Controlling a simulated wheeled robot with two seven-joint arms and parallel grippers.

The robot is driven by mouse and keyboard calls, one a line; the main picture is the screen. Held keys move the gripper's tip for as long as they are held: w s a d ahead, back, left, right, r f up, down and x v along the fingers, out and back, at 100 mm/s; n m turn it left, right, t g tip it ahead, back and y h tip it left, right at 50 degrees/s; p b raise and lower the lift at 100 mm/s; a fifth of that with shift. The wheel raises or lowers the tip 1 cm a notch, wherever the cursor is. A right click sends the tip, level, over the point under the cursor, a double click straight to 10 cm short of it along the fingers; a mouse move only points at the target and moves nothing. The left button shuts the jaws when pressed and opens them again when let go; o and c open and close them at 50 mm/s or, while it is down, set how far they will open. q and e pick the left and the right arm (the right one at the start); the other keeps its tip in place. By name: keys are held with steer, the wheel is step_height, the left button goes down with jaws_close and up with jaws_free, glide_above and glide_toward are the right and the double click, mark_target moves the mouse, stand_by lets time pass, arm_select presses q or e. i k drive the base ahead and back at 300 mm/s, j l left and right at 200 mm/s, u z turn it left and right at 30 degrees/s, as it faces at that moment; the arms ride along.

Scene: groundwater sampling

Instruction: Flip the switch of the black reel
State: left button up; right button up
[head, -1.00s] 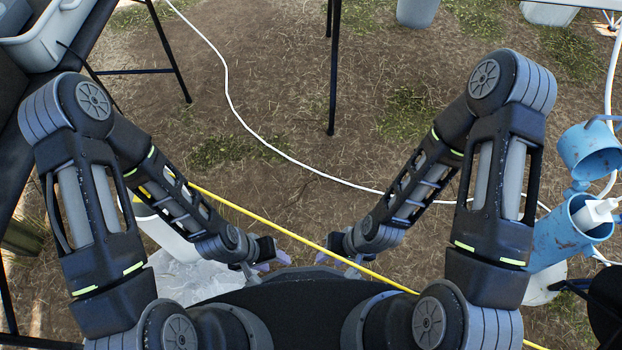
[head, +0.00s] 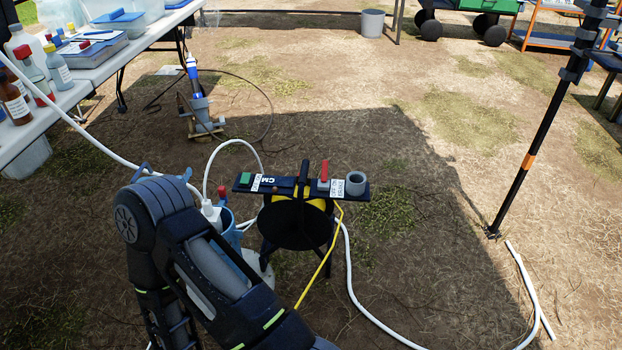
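On the panel are a green block (head: 246,179), white labels, a red lever-like piece (head: 324,171) that looks like the switch, and a grey ring (head: 356,183). The red piece stands roughly upright. Neither gripper is in view.
A blue pipe (head: 231,233) with a white plug (head: 210,213) stands left of the reel, partly behind my arm. A yellow line (head: 322,262) and white hose (head: 352,290) run near the reel. A black pole (head: 535,140) stands right. A bottle-laden table (head: 95,88) is upper left.

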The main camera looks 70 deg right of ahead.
mark_target(246, 176)
steer(key=z, duration=1.85)
